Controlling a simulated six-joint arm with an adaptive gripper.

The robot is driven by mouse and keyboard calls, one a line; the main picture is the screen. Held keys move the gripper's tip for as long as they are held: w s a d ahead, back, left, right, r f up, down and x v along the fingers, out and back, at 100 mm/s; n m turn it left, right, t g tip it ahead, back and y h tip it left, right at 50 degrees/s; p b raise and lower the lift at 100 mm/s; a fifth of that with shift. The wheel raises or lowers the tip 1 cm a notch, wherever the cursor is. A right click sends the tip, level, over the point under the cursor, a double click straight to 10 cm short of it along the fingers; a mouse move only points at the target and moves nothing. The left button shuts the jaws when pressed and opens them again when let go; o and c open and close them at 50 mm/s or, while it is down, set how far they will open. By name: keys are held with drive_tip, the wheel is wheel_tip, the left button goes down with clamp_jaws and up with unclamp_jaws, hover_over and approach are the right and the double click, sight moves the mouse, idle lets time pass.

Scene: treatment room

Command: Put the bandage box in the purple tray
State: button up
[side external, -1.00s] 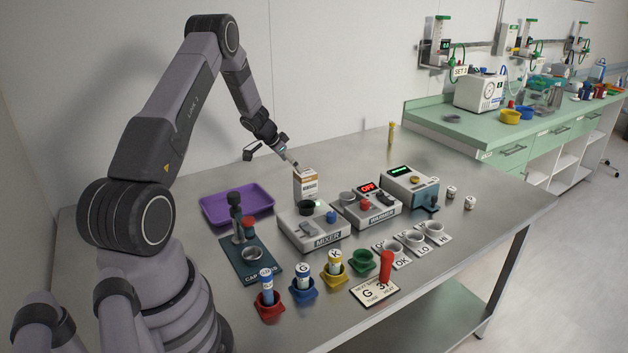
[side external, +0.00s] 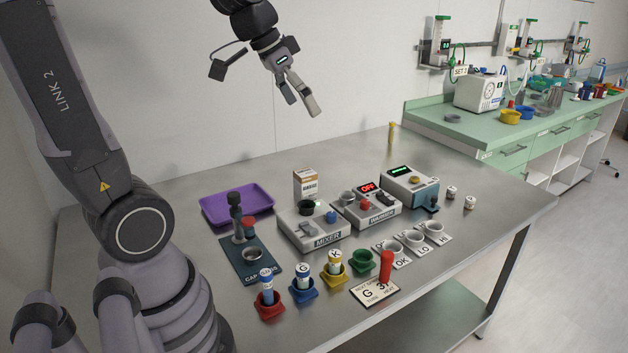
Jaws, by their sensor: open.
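The bandage box (side external: 305,184) is a small white and brown box standing upright on the steel table behind the mixer. The mixer hides its lower part.
The mixer (side external: 315,228), the warmer (side external: 366,208) and another device (side external: 410,188) stand in a row right of the tray. A cap stand (side external: 250,258) stands in front of the tray. Several coloured cups with tubes line the front. The back of the table is mostly clear.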

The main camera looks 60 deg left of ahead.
drive_tip(key=s+d+n+y, duration=0.1)
drive_tip(key=s+d, duration=0.2)
drive_tip(key=s, duration=0.9)
drive_tip(key=shift+s, duration=0.3)
drive_tip(key=shift+s+y, duration=0.3)
drive_tip(key=shift+s, duration=0.15)
